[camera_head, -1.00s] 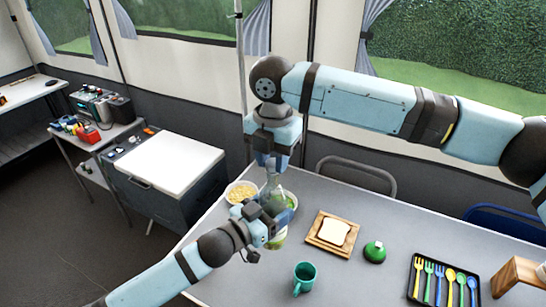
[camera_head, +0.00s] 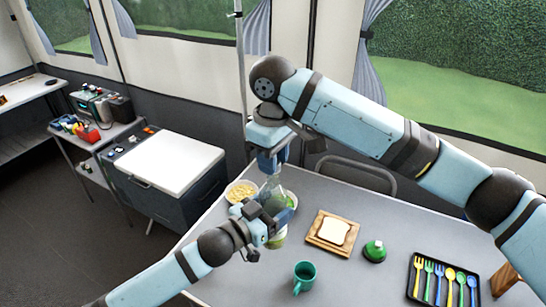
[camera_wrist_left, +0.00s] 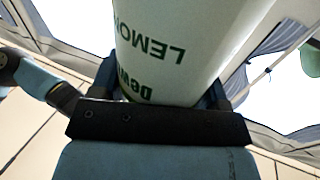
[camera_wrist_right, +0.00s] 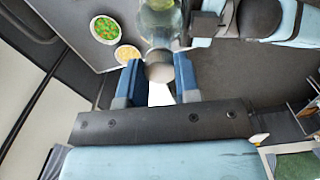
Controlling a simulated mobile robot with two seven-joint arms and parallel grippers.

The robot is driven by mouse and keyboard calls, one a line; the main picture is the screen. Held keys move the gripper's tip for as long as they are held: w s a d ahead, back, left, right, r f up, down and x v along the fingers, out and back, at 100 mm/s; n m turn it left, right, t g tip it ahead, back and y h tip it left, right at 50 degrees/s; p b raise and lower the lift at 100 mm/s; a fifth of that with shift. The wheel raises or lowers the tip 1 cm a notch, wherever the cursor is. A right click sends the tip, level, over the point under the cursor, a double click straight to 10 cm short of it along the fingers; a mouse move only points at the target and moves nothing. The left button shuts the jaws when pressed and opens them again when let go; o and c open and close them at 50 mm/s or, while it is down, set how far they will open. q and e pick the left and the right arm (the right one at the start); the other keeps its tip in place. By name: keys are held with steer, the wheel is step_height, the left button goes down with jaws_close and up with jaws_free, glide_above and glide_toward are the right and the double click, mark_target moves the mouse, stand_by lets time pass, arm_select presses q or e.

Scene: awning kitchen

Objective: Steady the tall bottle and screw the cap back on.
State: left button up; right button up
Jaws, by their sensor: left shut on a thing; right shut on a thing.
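The tall bottle (camera_head: 279,239), clear with a green tint and a pale lettered label, stands upright at the table's left end. My left gripper (camera_head: 268,222) is shut around its body, and the label (camera_wrist_left: 165,40) fills the left wrist view between the fingers. My right gripper (camera_head: 270,168) points down over the bottle's top. In the right wrist view its blue fingers are shut on the grey cap (camera_wrist_right: 159,70), in line with the bottle neck (camera_wrist_right: 160,38). The cap looks to be at the mouth; I cannot tell how far the threads are engaged.
A bowl of green food (camera_wrist_right: 105,29) and a bowl of yellow food (camera_head: 240,191) stand close by the bottle. A bread board (camera_head: 318,241), a green round item (camera_head: 374,251), a teal mug (camera_head: 305,275) and a cutlery tray (camera_head: 414,292) lie to the right.

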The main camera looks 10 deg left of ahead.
steer(key=m, duration=0.5)
steer(key=o, duration=1.1)
step_height(320, 180, up, 12)
steer(key=shift+f, duration=0.1)
